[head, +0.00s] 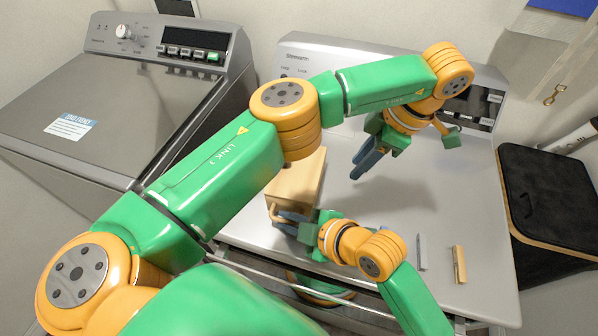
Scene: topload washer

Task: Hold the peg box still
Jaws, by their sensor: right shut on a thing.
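The peg box (298,180) is a light wooden block on the grey top of the right-hand washer, partly hidden behind my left arm. A small handle-like wooden part (274,212) sticks out at its near left corner. My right gripper (284,222) is at the box's near end, shut on it; the exact contact is partly hidden. My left gripper (360,167) hangs over the washer top to the right of the box, apart from it, with blue-grey fingers pointing down and left. Nothing shows between its fingers, and their gap is unclear.
A thin grey peg (421,252) and a wooden peg (459,264) lie near the washer's front right. The washer top (440,200) between them and the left gripper is clear. Another washer (90,110) stands left, a black-topped bin (545,195) right.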

